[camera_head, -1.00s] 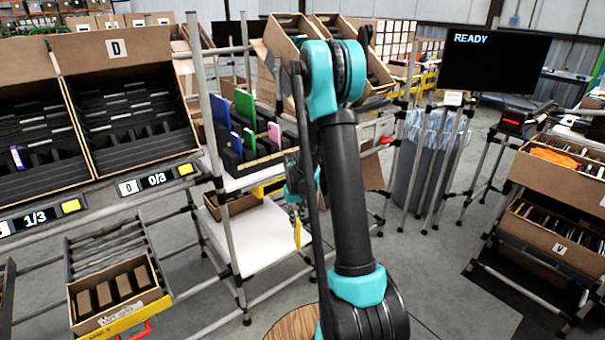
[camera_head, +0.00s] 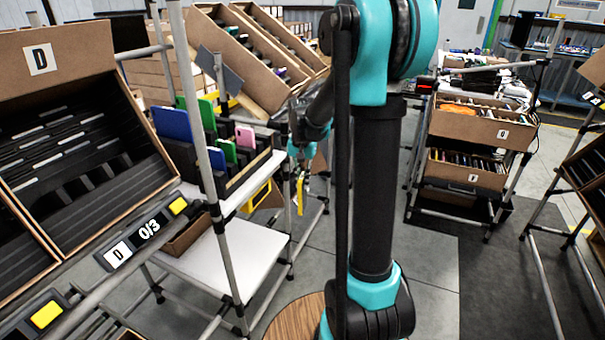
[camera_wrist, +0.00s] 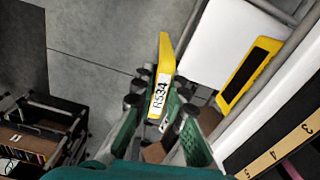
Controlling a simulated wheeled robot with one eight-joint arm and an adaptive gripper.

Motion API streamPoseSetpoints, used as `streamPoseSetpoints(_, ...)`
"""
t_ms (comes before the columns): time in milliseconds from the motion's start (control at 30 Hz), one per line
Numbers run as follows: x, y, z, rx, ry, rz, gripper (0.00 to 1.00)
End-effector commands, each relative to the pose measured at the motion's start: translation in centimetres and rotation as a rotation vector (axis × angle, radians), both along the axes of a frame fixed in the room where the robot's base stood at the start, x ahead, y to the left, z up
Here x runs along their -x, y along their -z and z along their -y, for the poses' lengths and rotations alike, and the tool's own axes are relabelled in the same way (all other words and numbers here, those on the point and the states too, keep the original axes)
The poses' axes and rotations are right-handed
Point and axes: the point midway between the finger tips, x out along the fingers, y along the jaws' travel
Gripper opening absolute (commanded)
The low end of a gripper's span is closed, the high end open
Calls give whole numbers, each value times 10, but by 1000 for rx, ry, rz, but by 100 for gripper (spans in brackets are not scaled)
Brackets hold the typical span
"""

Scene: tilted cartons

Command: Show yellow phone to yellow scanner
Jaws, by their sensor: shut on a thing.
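The yellow phone (camera_wrist: 164,55) has a white label with dark print and stands out from my gripper (camera_wrist: 160,106) in the wrist view. My gripper is shut on its labelled end. In the head view a yellow part (camera_head: 256,197) shows under the shelf with the phones, left of my gripper.
A rack of upright blue, green and pink phones (camera_head: 243,136) stands on the shelf at left. A white lower shelf (camera_head: 215,262) and metal posts are beneath it. A tilted carton marked D (camera_head: 60,65) is at far left. A cart with cartons (camera_head: 465,125) stands right, with open floor before it.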

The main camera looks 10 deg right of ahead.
Motion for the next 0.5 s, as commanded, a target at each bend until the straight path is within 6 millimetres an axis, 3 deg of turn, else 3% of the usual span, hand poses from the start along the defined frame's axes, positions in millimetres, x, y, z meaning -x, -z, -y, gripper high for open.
streamPoseSetpoints(100,12,-26,-2,0,80,0,0)
streamPoseSetpoints(233,19,-40,-3,0,132,0,0)
streamPoseSetpoints(500,14,-33,-12,0,147,0,0)
